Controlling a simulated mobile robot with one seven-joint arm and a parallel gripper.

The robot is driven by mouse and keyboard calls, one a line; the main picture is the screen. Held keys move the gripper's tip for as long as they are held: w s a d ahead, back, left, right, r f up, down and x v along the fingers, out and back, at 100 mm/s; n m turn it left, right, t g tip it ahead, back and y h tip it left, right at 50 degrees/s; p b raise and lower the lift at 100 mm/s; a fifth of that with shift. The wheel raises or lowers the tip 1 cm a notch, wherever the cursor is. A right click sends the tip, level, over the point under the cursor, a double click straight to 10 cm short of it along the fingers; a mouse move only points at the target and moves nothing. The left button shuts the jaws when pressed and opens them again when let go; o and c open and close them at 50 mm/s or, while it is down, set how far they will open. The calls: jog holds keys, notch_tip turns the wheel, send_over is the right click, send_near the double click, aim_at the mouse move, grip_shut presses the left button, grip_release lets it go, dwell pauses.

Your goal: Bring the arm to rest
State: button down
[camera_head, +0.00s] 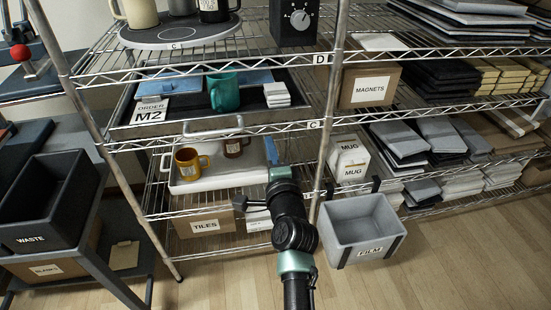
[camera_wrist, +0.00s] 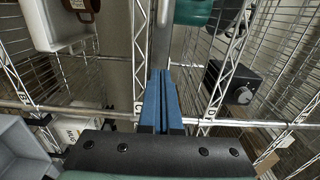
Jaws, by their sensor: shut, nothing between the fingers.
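My gripper (camera_head: 271,150) is in front of the wire shelving, beside the right end of the white tray (camera_head: 215,182) on a lower shelf. In the wrist view its blue fingers (camera_wrist: 160,74) are together with nothing between them. My arm reaches up to it from the bottom of the head view. Whether the fingertips touch a shelf edge or the tray is unclear.
An orange mug (camera_head: 187,162) and a brown mug (camera_head: 236,147) stand on the white tray. Above, a dark tray holds a teal mug (camera_head: 224,92) and an order card (camera_head: 151,111). A FILM bin (camera_head: 363,252) stands right of my arm. Wooden floor is clear at lower right.

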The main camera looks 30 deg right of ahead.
jog(key=shift+v, duration=2.4)
jog(key=a+r+n+t+y, duration=0.15)
jog(key=a+r+n, duration=0.25)
jog(key=r, duration=0.5)
jog(key=a+r+n+t+y, duration=0.15)
jog(key=a+r+n, duration=0.3)
jog(key=r, duration=0.45)
jog(key=a+r+n+t, duration=0.25)
jog(key=a+r, duration=0.25)
jog(key=r, duration=0.4)
jog(key=s+a+r+n+t+y, duration=0.15)
jog(key=s+a+r+n, duration=0.3)
jog(key=s+r, duration=0.5)
jog(key=s+a+r+n+t+y, duration=0.1)
jog(key=s+a+r+n+t, duration=0.25)
jog(key=s+r+n, duration=0.45)
notch_tip(320, 180, up, 23)
jog(key=m+p, duration=0.2)
jog(key=p, duration=2)
jog(key=shift+w+a+r, duration=0.15)
jog(key=shift+a+r, duration=0.05)
jog(key=shift+a, duration=0.15)
jog(key=shift+g+h, duration=0.25)
